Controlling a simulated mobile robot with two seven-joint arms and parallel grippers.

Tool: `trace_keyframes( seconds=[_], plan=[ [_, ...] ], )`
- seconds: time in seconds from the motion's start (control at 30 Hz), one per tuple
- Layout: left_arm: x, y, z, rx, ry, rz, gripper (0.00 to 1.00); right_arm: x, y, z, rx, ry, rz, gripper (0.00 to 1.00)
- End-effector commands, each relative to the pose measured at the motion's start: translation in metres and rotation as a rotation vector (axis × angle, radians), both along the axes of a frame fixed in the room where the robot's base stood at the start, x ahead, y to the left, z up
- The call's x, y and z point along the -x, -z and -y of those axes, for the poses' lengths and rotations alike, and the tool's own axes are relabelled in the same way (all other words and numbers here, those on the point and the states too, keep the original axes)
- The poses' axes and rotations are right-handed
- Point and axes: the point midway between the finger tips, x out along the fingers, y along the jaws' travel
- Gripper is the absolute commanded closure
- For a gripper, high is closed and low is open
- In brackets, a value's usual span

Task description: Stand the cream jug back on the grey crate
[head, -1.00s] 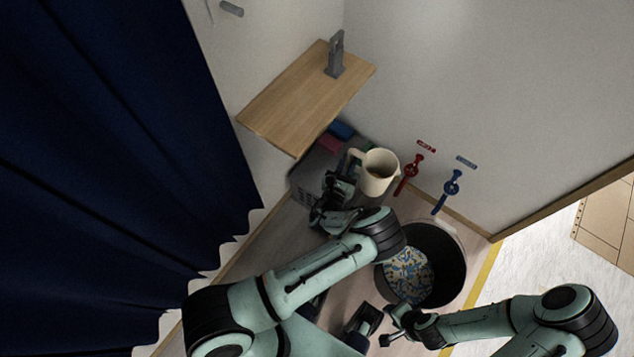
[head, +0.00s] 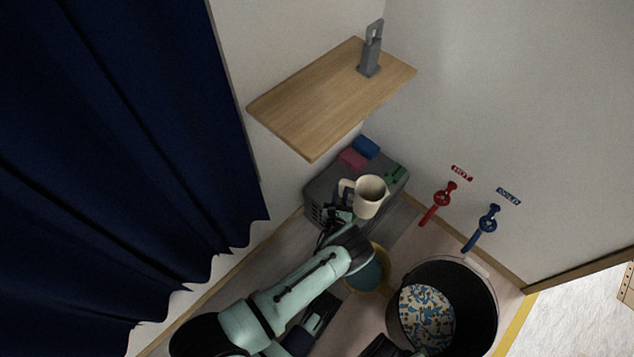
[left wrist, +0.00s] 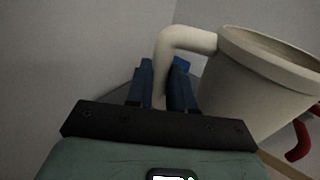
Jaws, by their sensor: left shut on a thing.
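The cream jug (head: 371,197) is upright in the head view, at the front edge of the grey crate (head: 322,185). I cannot tell whether its base touches the crate. My left gripper (head: 342,212) is shut on the jug's handle, on the jug's left side. In the left wrist view the jug (left wrist: 258,88) fills the right side, and its handle runs down between the two blue fingers of the gripper (left wrist: 163,92).
A pink block (head: 353,159) and a blue block (head: 366,147) lie on the crate's back part. A wooden shelf (head: 320,100) overhangs behind. Red (head: 438,203) and blue (head: 482,228) taps are on the right wall. A black bucket (head: 478,290) and a yellow-rimmed bucket (head: 376,276) stand in front.

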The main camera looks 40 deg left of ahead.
Motion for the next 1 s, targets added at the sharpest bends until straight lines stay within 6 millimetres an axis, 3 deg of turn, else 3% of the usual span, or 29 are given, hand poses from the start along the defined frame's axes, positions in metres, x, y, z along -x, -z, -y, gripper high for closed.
trace_keyframes(
  seconds=[0.03,0.3,0.57,0.7,1.0],
  plan=[
    [-0.001,0.000,-0.017,-0.003,-0.005,0.001,1.00,0.002,0.003,0.000,0.000,0.001,-0.007,0.57],
    [-0.007,0.001,-0.088,-0.002,-0.003,0.001,1.00,0.016,0.015,0.002,-0.003,0.004,-0.054,0.57],
    [-0.012,0.000,-0.143,-0.001,-0.001,0.002,1.00,0.033,0.028,0.005,-0.006,0.008,-0.109,0.57],
    [-0.012,0.022,-0.143,0.002,0.003,-0.001,1.00,0.049,0.040,0.007,-0.009,0.013,-0.163,0.57],
    [-0.012,0.039,-0.143,0.001,0.002,0.000,1.00,0.063,0.048,0.008,-0.013,0.017,-0.210,0.57]
  ],
)
